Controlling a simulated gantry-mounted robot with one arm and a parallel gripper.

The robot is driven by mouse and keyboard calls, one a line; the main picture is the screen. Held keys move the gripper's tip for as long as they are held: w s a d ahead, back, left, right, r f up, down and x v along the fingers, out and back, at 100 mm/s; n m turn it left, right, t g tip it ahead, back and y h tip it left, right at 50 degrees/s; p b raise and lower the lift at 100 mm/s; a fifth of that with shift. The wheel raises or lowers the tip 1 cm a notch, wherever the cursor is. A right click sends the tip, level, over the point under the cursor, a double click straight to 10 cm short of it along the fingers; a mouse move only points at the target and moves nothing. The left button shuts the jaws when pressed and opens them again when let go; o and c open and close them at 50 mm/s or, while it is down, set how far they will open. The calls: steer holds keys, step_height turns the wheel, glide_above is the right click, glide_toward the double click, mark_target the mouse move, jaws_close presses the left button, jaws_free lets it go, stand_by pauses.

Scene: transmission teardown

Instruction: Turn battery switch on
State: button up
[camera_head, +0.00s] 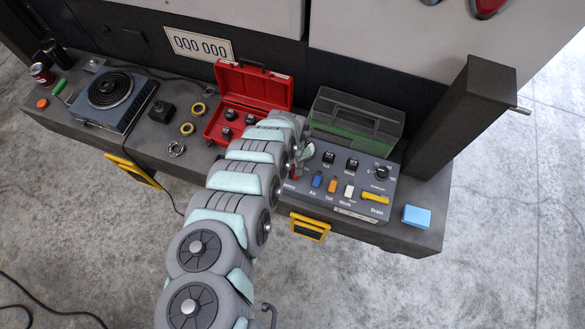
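A grey control panel (330,206) sits on the bench to the right of my arm. Its left label is partly covered by my arm, and only the ending, which looks like "ery", shows. A small red part (295,173) shows above that label, mostly hidden by my arm; I cannot tell the switch's position. My gripper (306,153) is at the panel's left edge, close to the red part. Its fingers are small and partly hidden, so I cannot tell whether they touch it or are open or shut.
Blue, orange and white rockers (333,186), a yellow handle (375,198) and a black knob (382,173) are on the panel. An open red toolbox (252,87) stands left, a clear green-based box (355,112) behind. A blue block (416,216) lies right; a dark post (460,115) rises there.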

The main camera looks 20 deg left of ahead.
steer(key=shift+s+f, duration=0.15)
steer(key=shift+f, duration=0.05)
steer(key=shift+c, duration=0.4)
steer(key=shift+w, duration=0.2)
jaws_close()
